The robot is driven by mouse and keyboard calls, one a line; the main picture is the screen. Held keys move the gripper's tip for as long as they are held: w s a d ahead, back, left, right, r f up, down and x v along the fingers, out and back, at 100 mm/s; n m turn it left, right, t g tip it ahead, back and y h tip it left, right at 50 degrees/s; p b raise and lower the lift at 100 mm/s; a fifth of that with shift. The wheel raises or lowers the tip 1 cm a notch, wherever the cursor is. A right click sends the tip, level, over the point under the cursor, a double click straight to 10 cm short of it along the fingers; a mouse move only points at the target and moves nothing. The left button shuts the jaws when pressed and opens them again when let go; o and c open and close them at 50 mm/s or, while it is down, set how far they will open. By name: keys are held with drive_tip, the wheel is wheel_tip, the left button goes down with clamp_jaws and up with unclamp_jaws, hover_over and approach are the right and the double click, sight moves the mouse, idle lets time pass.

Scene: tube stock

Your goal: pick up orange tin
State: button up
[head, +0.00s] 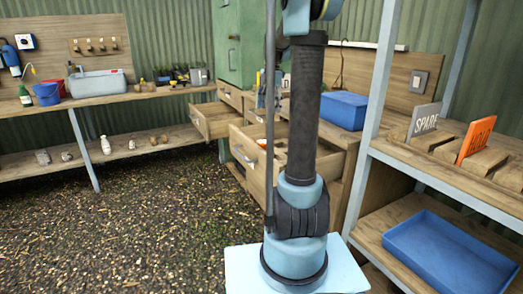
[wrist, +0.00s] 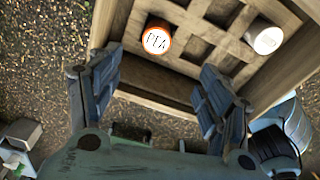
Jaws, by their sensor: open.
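The orange tin (wrist: 157,40) stands in a compartment of an open wooden drawer (wrist: 165,105) in the wrist view. Its pale round top carries dark lettering that I cannot read surely. My gripper (wrist: 159,64) is open and empty, its two fingers spread at the near side of the drawer. The tin shows ahead of the gap between the fingertips, apart from both. In the head view my arm's column covers part of the open drawers, and I cannot make out the tin or my gripper clearly there.
A white-topped tin (wrist: 264,38) sits in another compartment to the right. Wooden dividers and drawer walls surround both tins. In the head view, a smaller open drawer (head: 215,121) is behind, a blue tray (head: 450,255) is on the right shelf, and gravel floor lies free at left.

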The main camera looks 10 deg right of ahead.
approach(263, 141)
drive_tip(key=f, duration=0.5)
drive_tip(key=shift+s, duration=0.4)
drive_tip(key=f, duration=0.2)
drive_tip(key=a+f, duration=0.1)
drive_tip(key=f, duration=0.1)
drive_tip(key=shift+a, duration=0.15)
drive_tip(key=shift+f, duration=0.7)
drive_tip(key=c, duration=1.2)
